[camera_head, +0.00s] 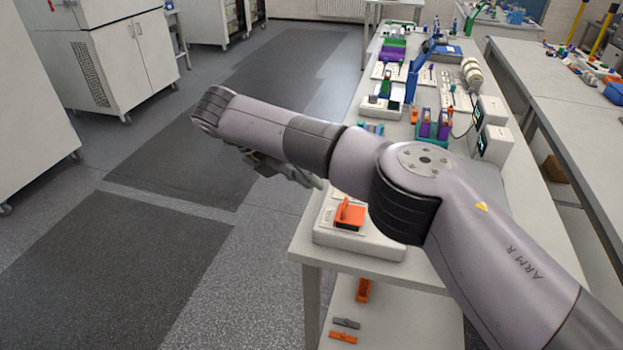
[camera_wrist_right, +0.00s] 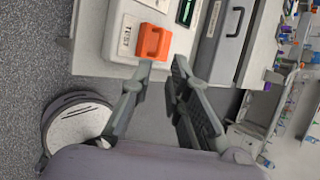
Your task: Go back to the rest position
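My right arm, marked "ARM R", reaches across the head view from the lower right. Its gripper (camera_head: 308,180) hangs under the wrist, partly hidden by the arm, near the front left end of the table. In the right wrist view the fingers of the right gripper (camera_wrist_right: 163,65) are apart with nothing held between them. An orange block (camera_head: 349,213) sits on a white test device (camera_head: 365,243) at the table's near end. The block also shows just beyond the fingertips in the right wrist view (camera_wrist_right: 153,42), apart from them. My left gripper is not in view.
The white table (camera_head: 430,275) runs away to the back with several devices on it. Small orange and grey parts lie on its lower shelf (camera_head: 400,325). Another bench (camera_head: 575,125) stands at right. White cabinets (camera_head: 125,65) stand at left. The floor at left is clear.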

